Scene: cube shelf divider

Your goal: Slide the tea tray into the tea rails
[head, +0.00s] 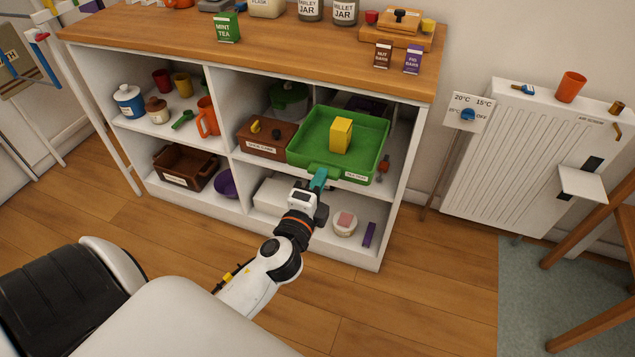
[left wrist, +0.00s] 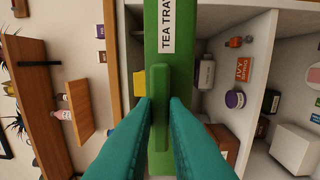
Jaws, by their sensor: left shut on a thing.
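The green tea tray (head: 365,150) sits at the mouth of the upper right compartment of the shelf unit, its front sticking out towards me. A yellow box (head: 341,135) stands upright in it. My left gripper (head: 319,177) is shut on the tray's front handle. In the left wrist view the teal fingers (left wrist: 160,108) lie on both sides of the green handle (left wrist: 159,85), beside the white TEA TRAY label. The tea rails cannot be made out; the tray hides the part of the compartment behind and under it. My right gripper is not in view.
A brown labelled box (head: 268,138) stands just left of the tray. A dark green pot (head: 288,98) is behind it. A small orange-red item (head: 384,164) lies right of the tray, near the side panel (head: 401,160). A white round tub (head: 345,223) stands on the shelf below.

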